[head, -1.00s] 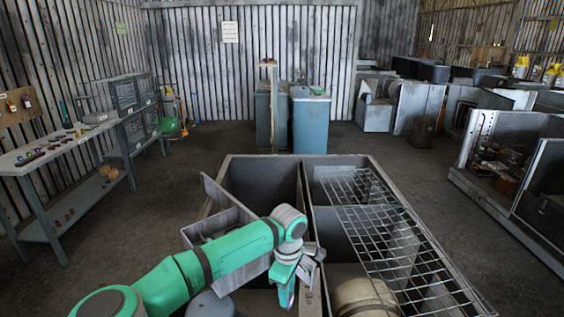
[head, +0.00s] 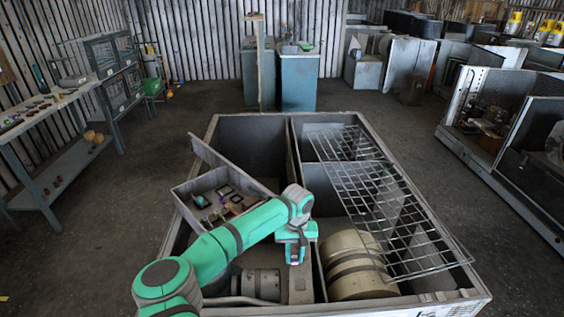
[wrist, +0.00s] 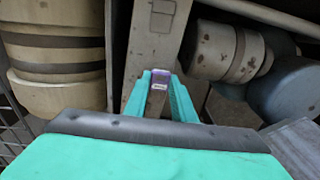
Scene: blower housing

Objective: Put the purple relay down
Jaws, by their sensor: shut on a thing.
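The purple relay (wrist: 158,82) is between the fingertips of my gripper (wrist: 160,88) in the wrist view. It is a small block with a purple top and a pale label. My gripper is shut on it and points down. In the head view my gripper (head: 295,250) is inside the blower housing (head: 452,232), near the middle divider. A pale beam (wrist: 152,45) lies below the relay in the wrist view. I cannot tell whether the relay touches it. An open control box (head: 182,196) with several small parts is left of my gripper; my arm covers part of it.
A banded beige drum (head: 352,262) is close right of my gripper, and a wire grille (head: 395,215) covers much of the right side. A smaller cylinder (head: 262,283) is on the left. The workbench (head: 60,100) stands far left. The back left compartment looks empty.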

